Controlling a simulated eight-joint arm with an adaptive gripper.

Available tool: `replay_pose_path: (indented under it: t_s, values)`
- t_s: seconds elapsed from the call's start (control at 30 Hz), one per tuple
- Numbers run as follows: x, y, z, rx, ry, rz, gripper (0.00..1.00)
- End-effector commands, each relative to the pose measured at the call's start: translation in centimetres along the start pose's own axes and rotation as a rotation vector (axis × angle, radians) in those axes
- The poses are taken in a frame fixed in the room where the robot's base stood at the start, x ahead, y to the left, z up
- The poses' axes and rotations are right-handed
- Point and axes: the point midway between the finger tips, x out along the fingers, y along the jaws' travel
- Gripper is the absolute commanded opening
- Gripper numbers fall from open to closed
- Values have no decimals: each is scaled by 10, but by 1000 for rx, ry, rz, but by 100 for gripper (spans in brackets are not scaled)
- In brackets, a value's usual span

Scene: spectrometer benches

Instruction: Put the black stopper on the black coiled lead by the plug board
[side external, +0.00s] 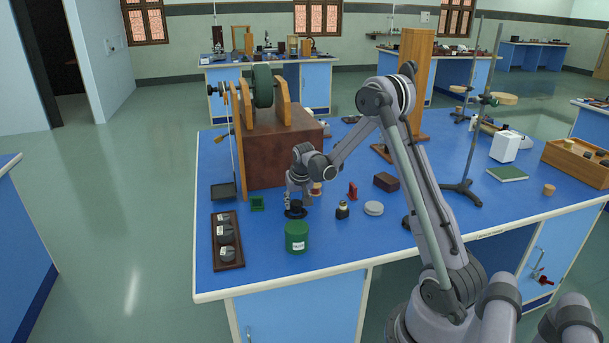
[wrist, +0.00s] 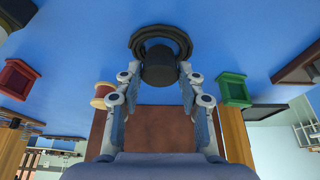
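The black stopper (wrist: 159,66) is a short dark cylinder between my fingertips in the wrist view. My gripper (wrist: 160,70) points down, and its two fingers close on the stopper's sides. The black coiled lead (wrist: 160,31) is a dark ring directly beneath the stopper; it also shows on the blue bench in the side view (side external: 295,213). The stopper overlaps the ring's middle; whether it rests on the coil or hangs just above is hard to tell. The plug board (side external: 228,264), a brown tray with black pieces bearing white labels, lies left of the coil in the side view.
A green labelled tin (side external: 297,237) stands in front of the coil. A green block (side external: 257,202) is left, with a spool (wrist: 103,94) and a red block (side external: 352,191) right. A small dark bottle (side external: 342,210) is close by. A large brown box (side external: 270,155) stands behind.

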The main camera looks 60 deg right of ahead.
Motion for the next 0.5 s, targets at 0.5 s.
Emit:
replay_pose_path:
  t_s: [0.5]
  values:
    - [-8, 0, -1, 0, 0, 0, 60]
